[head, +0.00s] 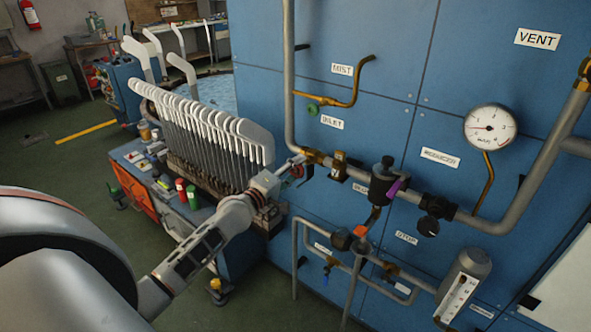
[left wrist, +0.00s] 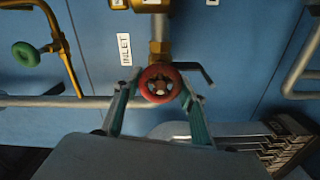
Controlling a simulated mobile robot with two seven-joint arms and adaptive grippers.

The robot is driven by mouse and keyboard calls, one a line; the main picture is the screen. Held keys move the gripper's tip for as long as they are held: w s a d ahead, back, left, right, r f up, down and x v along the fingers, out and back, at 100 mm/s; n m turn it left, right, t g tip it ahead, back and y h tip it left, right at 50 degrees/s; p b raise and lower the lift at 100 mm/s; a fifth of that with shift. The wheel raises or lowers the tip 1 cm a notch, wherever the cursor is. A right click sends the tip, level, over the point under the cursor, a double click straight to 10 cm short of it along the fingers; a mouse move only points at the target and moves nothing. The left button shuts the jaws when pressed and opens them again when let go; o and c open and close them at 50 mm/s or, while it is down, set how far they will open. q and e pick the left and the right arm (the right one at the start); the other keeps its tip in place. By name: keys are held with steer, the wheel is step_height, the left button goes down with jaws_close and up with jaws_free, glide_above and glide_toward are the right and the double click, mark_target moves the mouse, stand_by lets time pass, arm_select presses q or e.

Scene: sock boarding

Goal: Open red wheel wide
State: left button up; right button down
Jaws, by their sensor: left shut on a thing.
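The red wheel (left wrist: 147,91) sits at the end of a brass valve stem on the pipe below the INLET label, seen face-on in the left wrist view. In the head view the red wheel (head: 297,171) is small and partly covered by my gripper. My left gripper (left wrist: 158,93) has one finger on each side of the wheel and is shut on its rim. The left gripper (head: 288,168) also shows in the head view, reaching in from the lower left to the pipe. My right gripper is in neither view.
A green wheel (head: 313,108) sits on a brass branch above, by the MIST label. A pressure gauge (head: 490,127) and a purple-handled valve (head: 396,187) are on the right. A rack of white sock boards (head: 215,125) stands close behind my left arm.

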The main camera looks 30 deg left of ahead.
arm_select(q)
steer(key=o, duration=1.1)
steer(key=s, duration=0.8)
steer(key=s+a, duration=0.1)
steer(key=s, duration=0.3)
steer(key=s+d+f+m+g, duration=0.2)
steer(key=s+d+f+m, duration=0.4)
steer(key=f, duration=0.3)
steer(key=s+d+f+m+g, duration=0.3)
steer(key=s+d+f+m, duration=0.3)
steer(key=s+d+f, duration=0.2)
steer(key=s+d+f+m+g, duration=0.2)
steer(key=s+d+f+m, duration=0.4)
steer(key=f, duration=0.5)
steer(key=shift+s+d+f+m+g+h, duration=0.2)
steer(key=shift+s+d, duration=0.3)
steer(key=shift+s, duration=0.2)
steer(key=shift+s+d+f+m+g+h, duration=0.1)
steer(key=shift+s+d+m+h, duration=0.1)
steer(key=shift+s+d, duration=0.4)
